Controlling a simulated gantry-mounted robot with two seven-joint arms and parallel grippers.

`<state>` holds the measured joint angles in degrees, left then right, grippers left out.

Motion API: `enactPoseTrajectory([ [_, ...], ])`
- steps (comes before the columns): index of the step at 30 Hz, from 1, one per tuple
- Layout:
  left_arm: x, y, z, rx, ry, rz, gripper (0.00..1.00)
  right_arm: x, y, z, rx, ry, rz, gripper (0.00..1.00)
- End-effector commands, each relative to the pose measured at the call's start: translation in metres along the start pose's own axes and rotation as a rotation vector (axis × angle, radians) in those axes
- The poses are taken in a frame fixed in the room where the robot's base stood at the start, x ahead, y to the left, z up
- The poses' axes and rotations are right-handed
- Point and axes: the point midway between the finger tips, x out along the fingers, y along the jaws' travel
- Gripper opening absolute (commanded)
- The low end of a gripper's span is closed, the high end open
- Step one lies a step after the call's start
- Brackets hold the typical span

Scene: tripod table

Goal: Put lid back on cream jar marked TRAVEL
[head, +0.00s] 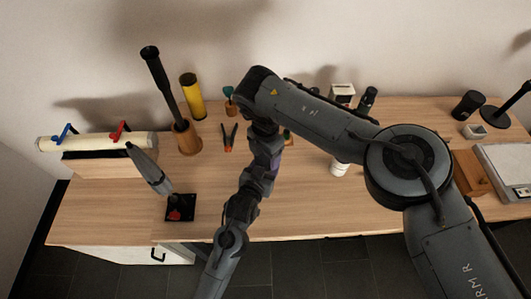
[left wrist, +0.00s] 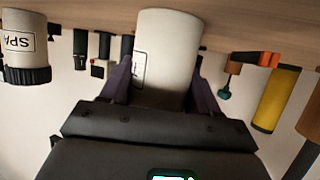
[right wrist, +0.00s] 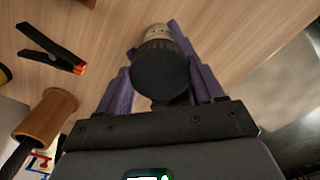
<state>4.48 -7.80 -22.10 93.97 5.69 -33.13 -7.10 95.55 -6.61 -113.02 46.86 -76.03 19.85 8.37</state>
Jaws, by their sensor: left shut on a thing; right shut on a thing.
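My left gripper (left wrist: 162,65) is shut on the white jar (left wrist: 168,50) in the left wrist view, which is upside down. Its label is mostly hidden by a finger, so the marking cannot be read, and its mouth end is hidden behind my gripper. My right gripper (right wrist: 155,50) is shut on a round black lid (right wrist: 160,75) with a ribbed side. A pale labelled surface (right wrist: 157,32) shows just beyond the lid; I cannot tell whether they touch. In the head view my right gripper (head: 275,165) is near the table's middle; my arms hide the left gripper and held jar.
Another white jar (left wrist: 22,45), with a black lid and a label starting "SPA", stands apart in the left wrist view. Pliers (head: 229,137), a wooden holder (head: 186,140) and a yellow cylinder (head: 192,95) stand left of my grippers. Bare tabletop lies along the front.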

Motion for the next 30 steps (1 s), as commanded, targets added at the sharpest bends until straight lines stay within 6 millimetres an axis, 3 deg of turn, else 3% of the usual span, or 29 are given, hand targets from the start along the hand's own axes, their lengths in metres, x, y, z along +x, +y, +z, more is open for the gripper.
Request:
enactPoseTrajectory([
  [6, 0.0, 0.0, 0.0006, 0.0, -0.001, 0.0, 0.0, 0.0001, 0.0002, -0.0003, 0.246, 0.002, 0.0, 0.39],
  [15, 0.0, 0.0, 0.0007, 0.0, -0.002, 0.0, 0.0, -0.0002, -0.0002, -0.0001, 0.276, 0.001, -0.001, 0.39],
  [16, 0.0, 0.0, 0.0007, 0.0, -0.002, 0.0, 0.0, -0.0002, -0.0002, -0.0001, 0.275, 0.001, -0.001, 0.72],
  [20, 0.0001, -0.0001, 0.0006, 0.0, -0.002, 0.0, 0.0, -0.0002, -0.0002, -0.0001, 0.275, 0.0, -0.001, 0.92],
  [30, 0.0002, -0.0009, 0.0006, -0.001, -0.002, -0.002, 0.0, -0.0035, -0.0004, -0.0004, 0.274, 0.001, -0.002, 0.93],
])
